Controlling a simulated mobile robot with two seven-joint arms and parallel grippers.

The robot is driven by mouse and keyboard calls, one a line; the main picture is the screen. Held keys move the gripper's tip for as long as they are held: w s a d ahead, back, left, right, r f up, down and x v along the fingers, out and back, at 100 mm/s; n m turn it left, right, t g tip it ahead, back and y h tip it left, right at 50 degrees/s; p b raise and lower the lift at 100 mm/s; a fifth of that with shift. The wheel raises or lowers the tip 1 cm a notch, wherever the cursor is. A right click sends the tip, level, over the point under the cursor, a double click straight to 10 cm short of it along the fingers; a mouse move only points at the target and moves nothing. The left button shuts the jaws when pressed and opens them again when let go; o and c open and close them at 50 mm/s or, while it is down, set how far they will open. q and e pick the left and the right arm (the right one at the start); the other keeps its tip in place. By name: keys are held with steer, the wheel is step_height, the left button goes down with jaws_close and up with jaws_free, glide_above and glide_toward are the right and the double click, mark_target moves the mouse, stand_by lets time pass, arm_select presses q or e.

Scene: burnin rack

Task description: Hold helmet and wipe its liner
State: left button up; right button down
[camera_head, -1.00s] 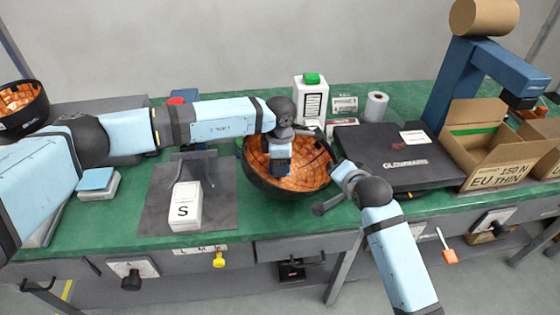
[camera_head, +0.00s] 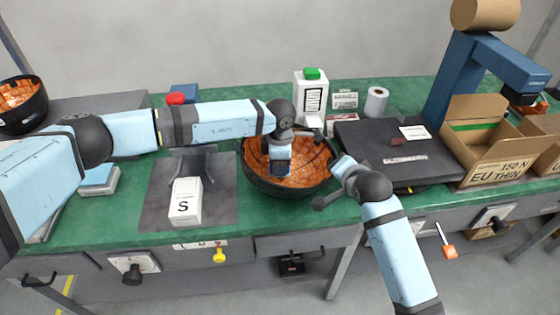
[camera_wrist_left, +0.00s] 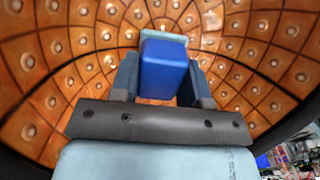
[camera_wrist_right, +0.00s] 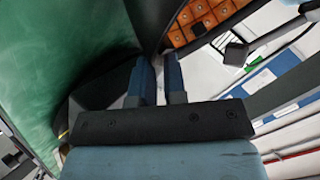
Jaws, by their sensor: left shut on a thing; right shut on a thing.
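The helmet (camera_head: 262,188) lies open side up on the green bench, a dark bowl-shaped shell with an orange, studded, tiled liner (camera_head: 308,165). My left gripper (camera_head: 279,160) reaches down into it, shut on a blue block (camera_wrist_left: 165,68). In the left wrist view the block lies between the fingers against the liner; its contact face is hidden. My right gripper (camera_head: 338,166) is at the helmet's right rim. In the right wrist view its fingers (camera_wrist_right: 158,75) are shut on the dark rim, with a strip of orange liner (camera_wrist_right: 200,20) beside them.
A white box marked S (camera_head: 186,203) stands on a grey mat (camera_head: 222,205) left of the helmet. A black case (camera_head: 372,150) lies close on the right. A white bottle (camera_head: 311,92) stands behind. Another helmet (camera_head: 30,122) is far left, an open carton (camera_head: 482,150) far right.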

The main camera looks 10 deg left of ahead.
arm_select(q)
steer(key=shift+f, duration=0.3)
steer(key=shift+a, duration=0.1)
